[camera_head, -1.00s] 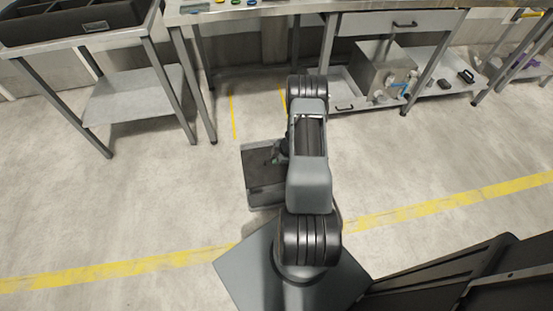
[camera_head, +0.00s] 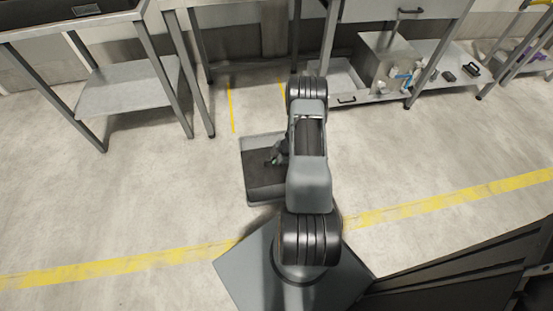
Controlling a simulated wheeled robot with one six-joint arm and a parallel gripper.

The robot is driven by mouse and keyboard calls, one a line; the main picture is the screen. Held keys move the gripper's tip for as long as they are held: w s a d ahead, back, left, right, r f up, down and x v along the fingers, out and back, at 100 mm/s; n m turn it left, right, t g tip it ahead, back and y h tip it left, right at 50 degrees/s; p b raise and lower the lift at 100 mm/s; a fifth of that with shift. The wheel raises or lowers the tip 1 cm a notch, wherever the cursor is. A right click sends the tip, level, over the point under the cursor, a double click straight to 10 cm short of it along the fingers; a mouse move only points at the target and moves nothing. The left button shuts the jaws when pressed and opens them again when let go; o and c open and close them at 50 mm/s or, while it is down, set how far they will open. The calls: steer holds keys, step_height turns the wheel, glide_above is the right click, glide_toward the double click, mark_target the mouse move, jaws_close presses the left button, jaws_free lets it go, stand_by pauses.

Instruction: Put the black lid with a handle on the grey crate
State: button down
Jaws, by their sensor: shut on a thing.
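The grey crate (camera_head: 246,142) stands on the floor, left of my arm. The black lid (camera_head: 260,182) lies over or within the crate's outline, dark against the paler rim. A pale strip of the crate shows along the far side, beyond the lid. My gripper (camera_head: 275,158) is at the lid's upper right part and is shut on it, seemingly at the handle. My arm hides the right side of the lid and crate. I cannot tell whether the lid rests on the rim or hangs just above it.
A steel table (camera_head: 125,18) with a lower shelf stands at the back left. A bench with a drawer (camera_head: 395,30) and a low shelf with small items stands behind. A dark panel (camera_head: 460,270) is at the lower right. The floor left of the crate is clear.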

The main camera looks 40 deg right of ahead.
steer(key=shift+f, duration=0.1)
steer(key=c, duration=1.1)
jaws_free()
steer(key=shift+o, duration=0.2)
steer(key=p+v, duration=0.6)
steer(key=v, duration=0.8)
steer(key=shift+a+f, duration=0.1)
